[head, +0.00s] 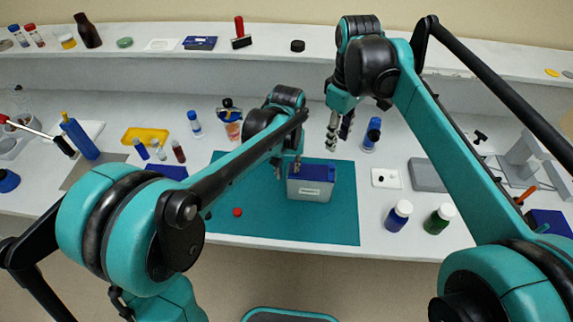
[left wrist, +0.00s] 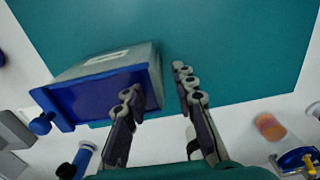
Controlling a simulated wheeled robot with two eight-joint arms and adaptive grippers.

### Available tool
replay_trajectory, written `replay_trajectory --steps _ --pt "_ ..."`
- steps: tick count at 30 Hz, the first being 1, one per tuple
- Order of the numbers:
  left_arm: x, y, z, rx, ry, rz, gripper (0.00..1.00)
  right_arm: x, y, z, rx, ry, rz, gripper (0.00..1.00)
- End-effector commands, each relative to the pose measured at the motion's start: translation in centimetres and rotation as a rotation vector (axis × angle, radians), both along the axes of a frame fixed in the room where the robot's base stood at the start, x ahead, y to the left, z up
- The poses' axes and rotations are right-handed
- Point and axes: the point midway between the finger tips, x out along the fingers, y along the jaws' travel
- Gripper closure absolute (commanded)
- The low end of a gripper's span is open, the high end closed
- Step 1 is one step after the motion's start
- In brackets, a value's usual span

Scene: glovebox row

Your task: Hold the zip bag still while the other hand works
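The zip bag (head: 311,188) looks like a grey box-shaped pouch with a blue top, standing upright on the teal mat (head: 343,226). My left gripper (head: 288,168) is at the bag's left end. In the left wrist view its fingers (left wrist: 156,84) are apart, one over the bag and one beside it, with the bag's end edge between them. Contact cannot be told. My right gripper (head: 339,130) is open and empty, above and behind the bag.
A small red ball (head: 237,212) lies on the mat left of the bag. White-capped bottles (head: 398,216) and a white plate (head: 385,178) stand to the right. A blue-capped vial (head: 371,135) is behind right. The mat's front right is clear.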

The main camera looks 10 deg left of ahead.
Motion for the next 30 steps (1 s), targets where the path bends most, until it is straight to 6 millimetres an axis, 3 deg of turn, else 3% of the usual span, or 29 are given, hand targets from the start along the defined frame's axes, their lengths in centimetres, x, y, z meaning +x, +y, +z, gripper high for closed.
replay_trajectory --steps 9,20,21,24,30 --pt "0.0 0.0 -4.5 0.001 -0.003 0.001 0.73 0.0 0.0 0.0 0.000 0.000 0.000 0.66" --pt "0.0 0.0 -5.3 0.001 -0.003 0.001 0.73 0.0 0.0 0.0 0.000 0.000 0.000 0.66" --pt "0.0 0.0 -5.3 0.001 -0.003 0.001 0.76 0.0 0.0 0.0 0.000 0.000 0.000 0.66" --pt "0.0 0.0 -5.3 0.001 -0.003 0.001 1.00 0.0 0.0 0.0 0.000 0.000 0.000 0.66" --pt "0.0 0.0 -5.3 0.001 -0.003 0.001 1.00 0.0 0.0 0.0 0.000 0.000 0.000 0.66"
